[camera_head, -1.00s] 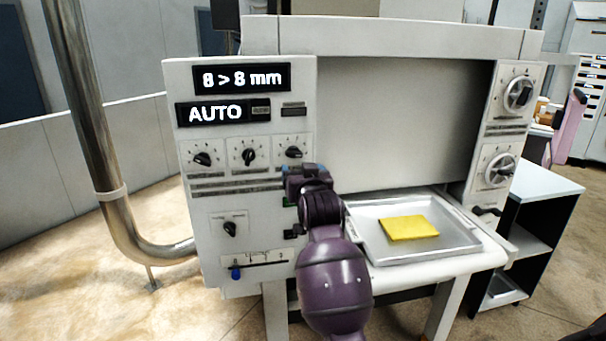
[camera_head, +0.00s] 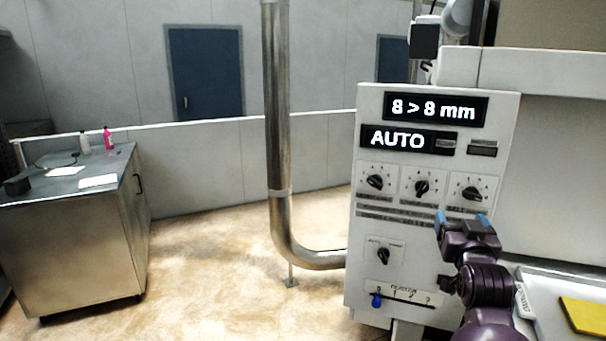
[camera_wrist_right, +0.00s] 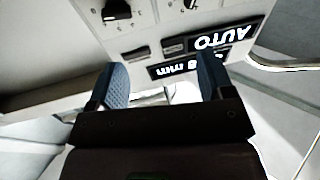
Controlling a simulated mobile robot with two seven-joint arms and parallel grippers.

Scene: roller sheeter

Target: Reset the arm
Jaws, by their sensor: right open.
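My right gripper (camera_head: 462,217) is in front of the lower right part of the sheeter's control panel (camera_head: 400,208), below the row of dials. Its two blue fingertips are apart with nothing between them. In the right wrist view the gripper (camera_wrist_right: 163,85) is open and empty, and the panel shows upside down behind it. The panel displays (camera_head: 436,108) read "8 > 8 mm" and "AUTO". My left gripper is in neither view.
A tray (camera_head: 545,318) with a yellow slab (camera_head: 588,318) lies right of my right arm. A steel pipe (camera_head: 277,120) stands left of the sheeter. A metal cabinet (camera_head: 70,235) stands farther left. The floor between cabinet and pipe is clear.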

